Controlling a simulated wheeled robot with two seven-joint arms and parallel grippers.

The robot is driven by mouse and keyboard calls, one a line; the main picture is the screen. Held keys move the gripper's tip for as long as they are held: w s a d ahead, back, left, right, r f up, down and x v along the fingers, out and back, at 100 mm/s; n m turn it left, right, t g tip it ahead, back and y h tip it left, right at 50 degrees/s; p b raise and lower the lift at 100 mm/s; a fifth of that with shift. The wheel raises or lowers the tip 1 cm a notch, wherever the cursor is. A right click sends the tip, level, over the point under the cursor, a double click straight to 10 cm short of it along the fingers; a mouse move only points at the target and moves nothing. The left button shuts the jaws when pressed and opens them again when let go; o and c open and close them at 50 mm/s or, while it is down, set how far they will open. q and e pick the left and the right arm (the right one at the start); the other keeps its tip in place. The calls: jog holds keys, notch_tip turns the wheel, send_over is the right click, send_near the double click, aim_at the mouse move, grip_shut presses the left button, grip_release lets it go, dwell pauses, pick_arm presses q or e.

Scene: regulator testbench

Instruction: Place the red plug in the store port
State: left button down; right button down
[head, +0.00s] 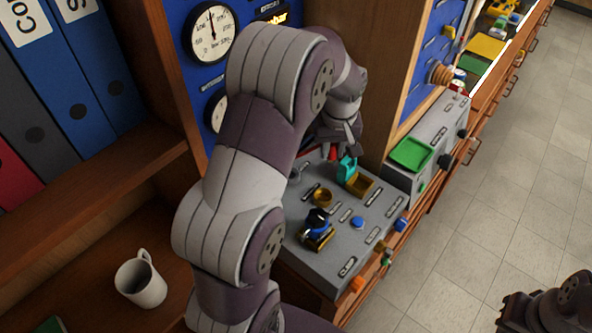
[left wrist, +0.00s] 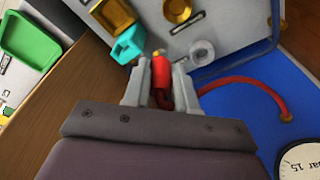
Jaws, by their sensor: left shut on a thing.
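The red plug (left wrist: 161,72) is between the fingers of my left gripper (left wrist: 160,88) in the left wrist view, its brass-coloured tip pointing away from the palm. In the head view, my left gripper (head: 338,142) is over the back of the grey bench panel (head: 310,255), and a bit of the red plug (head: 332,153) shows. A grey ring-shaped port (left wrist: 202,52) lies right of the plug, apart from it. The labels are too small to read, so I cannot tell which port is store. My right gripper (head: 548,310) is partly cut off at lower right.
A teal block (head: 347,168) stands close beside the plug, next to a gold tray (head: 359,185). A blue-and-black part (head: 317,222) stands on the panel's front. A red hose (left wrist: 245,80) arcs across the blue gauge board (left wrist: 235,120). A white mug (head: 141,283) stands at left.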

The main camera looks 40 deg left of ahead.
pick_arm(q)
jog(key=s+a+f+p, duration=0.1)
jog(key=a+f, duration=0.1)
jog(key=a, duration=0.1)
jog(key=s+a+f+p, duration=0.1)
jog(key=a+f, duration=0.1)
jog(key=a, duration=0.1)
jog(key=s+a+f, duration=0.1)
jog(key=a, duration=0.3)
jog(key=shift+f+p, duration=0.4)
notch_tip(320, 180, down, 4)
jog(key=shift+d+r+p, duration=0.15)
jog(key=shift+r+p, duration=0.05)
jog(key=shift+p, duration=0.55)
jog(key=shift+f, duration=0.25)
jog(key=shift+f, duration=0.15)
jog(key=c, duration=0.9)
grip_release()
